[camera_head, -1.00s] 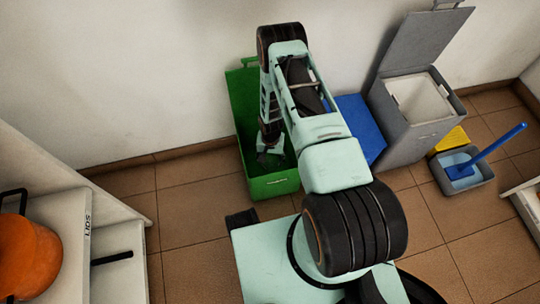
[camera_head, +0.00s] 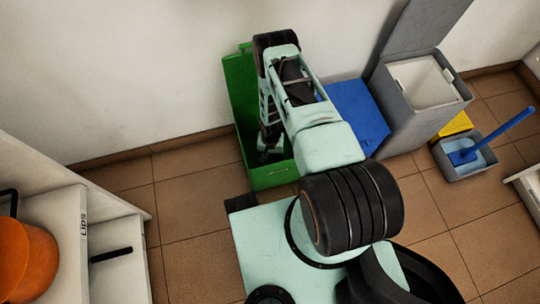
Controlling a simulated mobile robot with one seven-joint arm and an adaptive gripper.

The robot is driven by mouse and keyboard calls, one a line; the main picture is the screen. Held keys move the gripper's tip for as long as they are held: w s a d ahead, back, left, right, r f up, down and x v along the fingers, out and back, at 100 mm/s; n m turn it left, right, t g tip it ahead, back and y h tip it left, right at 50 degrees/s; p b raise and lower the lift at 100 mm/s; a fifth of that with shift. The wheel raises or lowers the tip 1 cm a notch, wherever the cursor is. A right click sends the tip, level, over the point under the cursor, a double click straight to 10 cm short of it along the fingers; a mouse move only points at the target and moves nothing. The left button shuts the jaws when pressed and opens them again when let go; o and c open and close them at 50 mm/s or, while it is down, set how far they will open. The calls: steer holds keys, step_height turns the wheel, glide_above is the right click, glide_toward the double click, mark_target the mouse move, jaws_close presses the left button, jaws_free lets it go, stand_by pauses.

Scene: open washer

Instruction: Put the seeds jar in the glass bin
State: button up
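A green bin (camera_head: 271,175) stands open against the back wall. My arm reaches over it, and my gripper (camera_head: 264,155) points down inside the bin, partly hidden by my own arm links. The fingers are small and dark here, so I cannot tell whether they are open or shut. I see no seeds jar in this view; the inside of the bin is mostly hidden by the arm and shadow. No label shows which bin is the glass bin.
A blue bin (camera_head: 357,117) stands right of the green one. A grey bin (camera_head: 420,105) with its lid up stands further right, near a grey bucket (camera_head: 470,167) holding a blue-handled tool. White shelving with an orange pot (camera_head: 28,262) is at left. Floor between is clear.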

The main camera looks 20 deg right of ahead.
steer(key=shift+f, duration=0.35)
stand_by(0.3)
steer(key=o, duration=1.6)
steer(key=shift+c, duration=0.2)
step_height(320, 180, up, 12)
